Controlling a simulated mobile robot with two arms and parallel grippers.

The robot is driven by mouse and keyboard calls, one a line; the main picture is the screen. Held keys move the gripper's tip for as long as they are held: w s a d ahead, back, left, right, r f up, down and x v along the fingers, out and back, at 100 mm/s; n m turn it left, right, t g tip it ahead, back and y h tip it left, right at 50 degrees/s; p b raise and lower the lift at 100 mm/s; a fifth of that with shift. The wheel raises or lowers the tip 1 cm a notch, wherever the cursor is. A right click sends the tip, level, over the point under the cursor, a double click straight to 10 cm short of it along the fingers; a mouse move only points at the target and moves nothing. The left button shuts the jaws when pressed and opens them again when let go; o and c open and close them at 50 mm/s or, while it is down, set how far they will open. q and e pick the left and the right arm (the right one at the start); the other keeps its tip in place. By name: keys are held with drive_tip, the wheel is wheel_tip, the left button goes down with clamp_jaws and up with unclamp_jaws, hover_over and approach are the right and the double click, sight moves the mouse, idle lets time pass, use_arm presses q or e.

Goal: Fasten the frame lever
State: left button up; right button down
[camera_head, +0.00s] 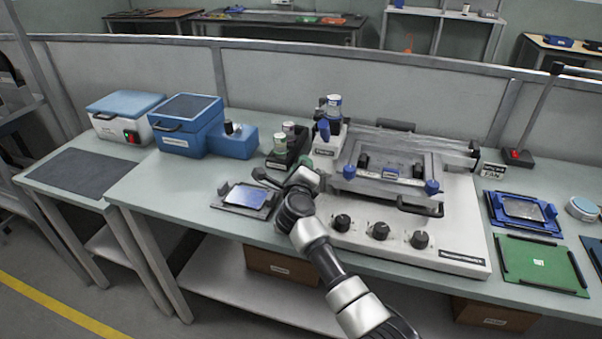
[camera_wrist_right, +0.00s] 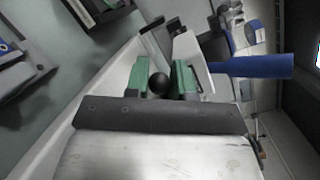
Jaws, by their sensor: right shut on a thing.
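The white machine (camera_head: 400,228) stands on the bench and carries a grey metal frame (camera_head: 385,186) with blue knobs at its front corners. My right gripper (camera_head: 306,164) is at the machine's left side, beside the frame. In the right wrist view my right gripper (camera_wrist_right: 160,74) has its green fingers closed around a black ball knob (camera_wrist_right: 158,83), which looks like the frame lever's end. The rest of the lever is mostly hidden by the gripper. My left gripper is not in view.
A small tray with a blue plate (camera_head: 245,196) lies left of the machine. Bottles (camera_head: 280,145) in a dark holder stand behind my gripper. Blue boxes (camera_head: 187,124) stand at the back left. A blue tray (camera_head: 522,210) and green board (camera_head: 540,262) lie to the right.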

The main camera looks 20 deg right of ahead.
drive_tip(key=shift+d+f+m+h, duration=0.1)
drive_tip(key=shift+m+h, duration=0.2)
drive_tip(key=shift+h, duration=0.2)
drive_tip(key=c, duration=1)
unclamp_jaws()
drive_tip(key=v, duration=1)
drive_tip(key=shift+p, duration=0.4)
drive_tip(key=shift+s, duration=0.35)
drive_tip(key=shift+r, duration=0.2)
